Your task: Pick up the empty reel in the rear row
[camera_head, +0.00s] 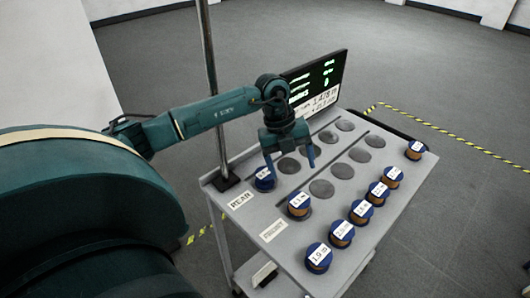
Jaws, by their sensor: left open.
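A blue reel (264,184) with a white label stands at the near left end of the rear row, beside the "REAR" plate (240,200). No copper shows on it, but the view is small and partly covered by a finger. My left gripper (291,173) is open above the rear row. Its left finger is near or in front of this reel in the picture; I cannot tell if they touch. Its right finger is over grey round spots, with nothing between the fingers. My right gripper is not in view.
A reel with copper (299,207) stands in the front row by the "FRONT" plate (273,230). Several copper reels (342,236) line the cart's right side. A pole (212,90) rises at the left edge; a screen (318,82) stands at the back. Other round spots (342,171) are empty.

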